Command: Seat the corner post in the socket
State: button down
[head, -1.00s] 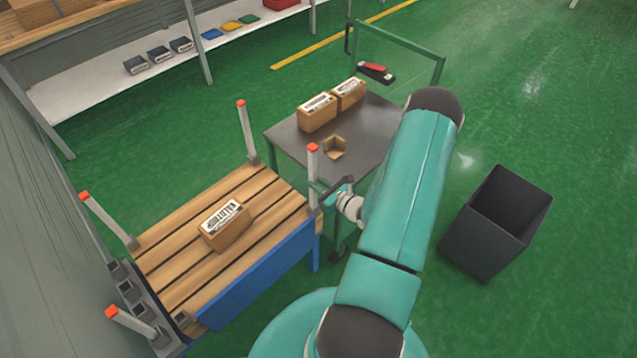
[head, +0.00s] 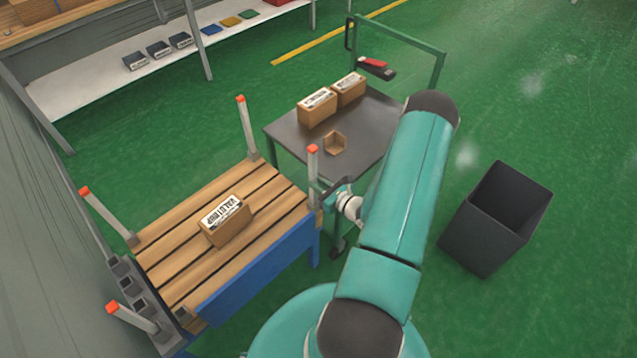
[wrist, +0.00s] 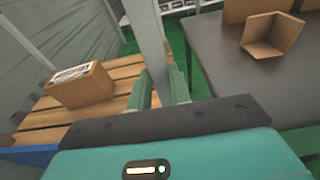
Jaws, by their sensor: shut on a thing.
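The corner post (head: 313,178) is a pale, upright bar with an orange tip at the near right corner of the slatted wooden platform (head: 180,252). My gripper (head: 330,197) is shut on it, low on its length. In the wrist view the post (wrist: 150,45) stands between the two green fingers (wrist: 160,88). The post's lower end is at the platform corner, partly hidden by my gripper. I cannot tell whether it is in the socket or just above it.
Other orange-tipped posts (head: 247,130) stand at the platform's other corners. A labelled carton (head: 226,222) lies on the slats. Right of the post is a dark cart (head: 290,129) with cartons (head: 317,107) and a small open brown corner piece (head: 335,143). A black bin (head: 480,240) stands on the floor.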

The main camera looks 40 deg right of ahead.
jog(key=shift+f, duration=0.35)
jog(key=c, duration=1.2)
grip_release()
jog(key=shift+s, duration=0.15)
jog(key=s+r, duration=0.2)
jog(key=s, duration=1.1)
jog(key=shift+s+d, duration=0.15)
jog(key=shift+s, duration=0.05)
jog(key=shift+r, duration=0.1)
